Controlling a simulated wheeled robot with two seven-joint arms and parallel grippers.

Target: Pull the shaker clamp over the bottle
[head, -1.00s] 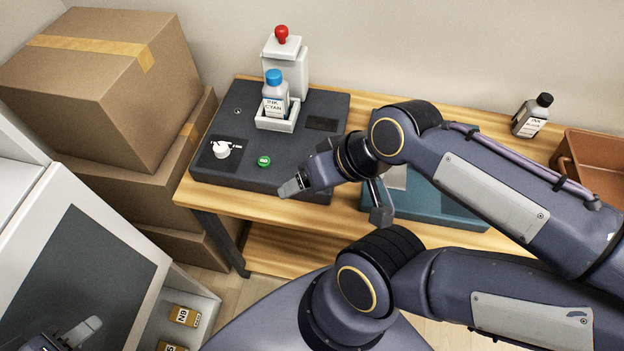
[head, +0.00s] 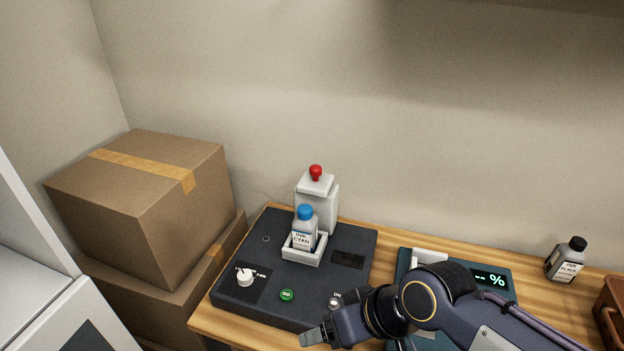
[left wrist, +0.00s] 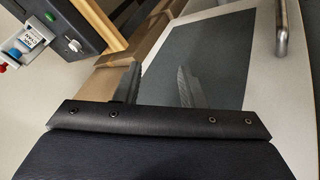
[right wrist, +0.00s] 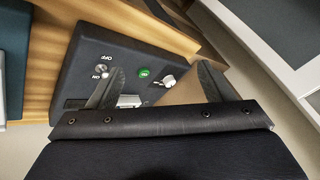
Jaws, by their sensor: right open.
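The dark shaker (head: 310,262) sits on the table. The cyan ink bottle (head: 304,228), white with a blue cap, stands upright in the shaker's white holder (head: 303,256). The white clamp (head: 318,203) with a red knob (head: 315,172) stands behind the bottle, not over it. My right gripper (head: 312,338) is open and empty at the shaker's front edge; its spread fingers show in the right wrist view (right wrist: 157,85). My left gripper (left wrist: 157,82) is open and empty, outside the head view. The bottle (left wrist: 30,38) also shows at the left wrist view's upper left.
The shaker carries a green button (head: 287,295), a white dial (head: 245,279) and a small switch (head: 335,302). A teal scale (head: 500,281) lies to the right, partly behind my right arm. A black ink bottle (head: 567,262) stands farther right. Cardboard boxes (head: 140,205) are stacked left.

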